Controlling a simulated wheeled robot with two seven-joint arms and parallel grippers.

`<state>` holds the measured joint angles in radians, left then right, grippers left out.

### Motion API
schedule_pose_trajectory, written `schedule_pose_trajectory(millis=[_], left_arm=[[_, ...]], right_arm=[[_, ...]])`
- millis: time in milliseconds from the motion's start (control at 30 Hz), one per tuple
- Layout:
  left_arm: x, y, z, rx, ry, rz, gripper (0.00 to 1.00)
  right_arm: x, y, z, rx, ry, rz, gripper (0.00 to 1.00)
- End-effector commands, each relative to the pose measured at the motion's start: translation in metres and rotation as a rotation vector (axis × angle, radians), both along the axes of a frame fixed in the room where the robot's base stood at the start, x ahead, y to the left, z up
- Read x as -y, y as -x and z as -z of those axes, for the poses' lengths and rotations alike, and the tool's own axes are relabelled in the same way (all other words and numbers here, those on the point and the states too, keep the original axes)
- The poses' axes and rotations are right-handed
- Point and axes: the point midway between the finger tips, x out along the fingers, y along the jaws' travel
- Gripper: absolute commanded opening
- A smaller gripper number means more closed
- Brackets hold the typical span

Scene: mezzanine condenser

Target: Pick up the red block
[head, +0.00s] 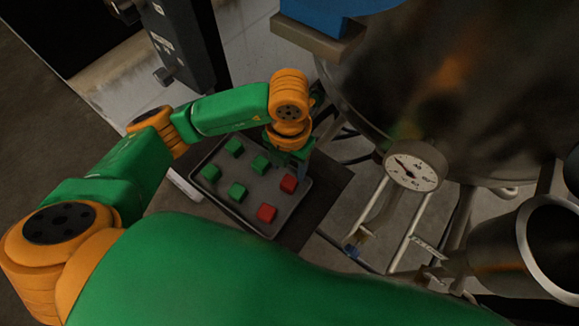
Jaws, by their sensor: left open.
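Two red blocks lie on a dark grey tray (225,204). One red block (289,184) is near the tray's right edge, and the other red block (266,213) is nearer the front right corner. My left gripper (299,172) points down over the right side of the tray, close above or beside the farther red block. It holds nothing that I can see, and its fingertips are partly hidden by the wrist. My right gripper is not in view.
Several green blocks (238,192) share the tray with the red ones. A pressure gauge (413,168), a large dark metal vessel (440,70) and thin metal pipes stand to the right of the tray. A dark post (182,40) rises behind it.

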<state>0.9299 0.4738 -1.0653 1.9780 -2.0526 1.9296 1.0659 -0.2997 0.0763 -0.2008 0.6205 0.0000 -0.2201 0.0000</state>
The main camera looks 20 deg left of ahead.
Motion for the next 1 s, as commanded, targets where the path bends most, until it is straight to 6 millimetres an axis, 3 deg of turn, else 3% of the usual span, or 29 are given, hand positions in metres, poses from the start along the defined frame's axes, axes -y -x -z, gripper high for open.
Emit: schedule_pose_trajectory(millis=[200, 300, 567, 767, 800, 1000], left_arm=[[-0.004, 0.005, 0.036, -0.009, 0.000, -0.001, 0.57], [-0.003, 0.004, 0.055, -0.007, 0.003, 0.000, 0.57], [-0.003, 0.004, 0.062, -0.003, 0.004, 0.002, 0.57], [-0.003, 0.004, 0.061, -0.004, 0.005, 0.002, 0.04], [-0.003, 0.004, 0.061, -0.004, 0.005, 0.002, 0.00], [-0.003, 0.004, 0.061, -0.004, 0.005, 0.002, 0.00]], right_arm=[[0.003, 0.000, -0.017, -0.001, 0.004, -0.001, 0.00], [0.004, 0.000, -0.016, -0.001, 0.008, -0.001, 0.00], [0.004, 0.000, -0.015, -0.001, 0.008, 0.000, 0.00], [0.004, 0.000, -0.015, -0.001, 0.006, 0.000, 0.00], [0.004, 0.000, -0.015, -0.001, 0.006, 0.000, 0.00], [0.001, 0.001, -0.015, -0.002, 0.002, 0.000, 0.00]])
